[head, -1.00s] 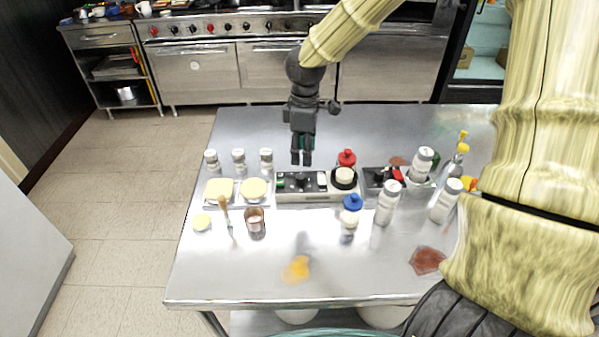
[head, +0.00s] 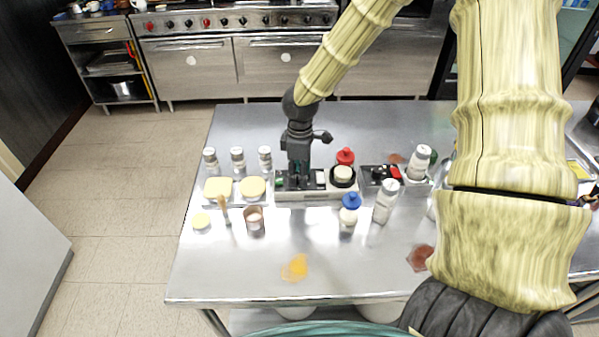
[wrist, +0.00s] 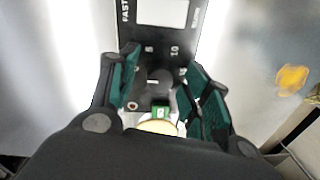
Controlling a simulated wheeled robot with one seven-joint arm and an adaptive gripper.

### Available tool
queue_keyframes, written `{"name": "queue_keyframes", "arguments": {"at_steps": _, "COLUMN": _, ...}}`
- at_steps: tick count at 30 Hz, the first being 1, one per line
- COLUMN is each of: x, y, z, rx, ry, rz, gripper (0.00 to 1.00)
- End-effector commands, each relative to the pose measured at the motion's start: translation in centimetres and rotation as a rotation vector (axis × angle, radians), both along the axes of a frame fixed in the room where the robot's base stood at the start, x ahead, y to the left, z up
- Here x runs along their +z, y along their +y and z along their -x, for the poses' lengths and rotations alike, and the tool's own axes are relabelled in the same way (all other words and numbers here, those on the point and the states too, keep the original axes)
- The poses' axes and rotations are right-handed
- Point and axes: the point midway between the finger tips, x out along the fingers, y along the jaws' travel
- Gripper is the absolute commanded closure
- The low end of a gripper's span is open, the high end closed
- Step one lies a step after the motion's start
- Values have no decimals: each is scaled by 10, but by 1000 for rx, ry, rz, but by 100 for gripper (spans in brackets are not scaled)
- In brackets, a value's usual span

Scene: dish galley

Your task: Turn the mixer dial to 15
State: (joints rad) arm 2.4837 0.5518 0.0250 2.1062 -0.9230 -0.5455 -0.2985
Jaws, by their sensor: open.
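The mixer (head: 316,194) is a low pale box with a black top panel, near the middle of the steel table in the head view. In the wrist view its panel (wrist: 165,50) shows a white square, the word FAST and numbers including 5, 10 and 15. A dark dial (wrist: 158,78) sits between my fingers, with the numbers around it. My gripper (head: 298,181) is open and points down over the mixer's left part. In the wrist view its green-padded fingers (wrist: 165,92) stand on both sides of the dial. I cannot tell whether they touch it.
A round black-and-cream piece (head: 343,174) is on the mixer's right end. A red-capped bottle (head: 345,156) stands behind it, a blue-capped bottle (head: 349,212) in front. White shakers (head: 238,160) stand at the back left. The table's front middle is mostly clear.

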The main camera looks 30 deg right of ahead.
Motion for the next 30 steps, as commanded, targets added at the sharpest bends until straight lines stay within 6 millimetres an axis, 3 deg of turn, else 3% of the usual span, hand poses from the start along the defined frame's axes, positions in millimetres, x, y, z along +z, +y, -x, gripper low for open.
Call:
{"name": "queue_keyframes", "arguments": {"at_steps": 6, "x": 0, "y": 0, "z": 0, "rx": 0, "ry": 0, "rz": 0, "gripper": 54}}
{"name": "queue_keyframes", "arguments": {"at_steps": 14, "x": 0, "y": 0, "z": 0, "rx": 0, "ry": 0, "rz": 0, "gripper": 99}}
{"name": "queue_keyframes", "arguments": {"at_steps": 23, "x": 0, "y": -1, "z": -1, "rx": -23, "ry": -1, "rz": 2, "gripper": 99}}
{"name": "queue_keyframes", "arguments": {"at_steps": 30, "x": 1, "y": -1, "z": -1, "rx": -140, "ry": -1, "rz": 2, "gripper": 99}}
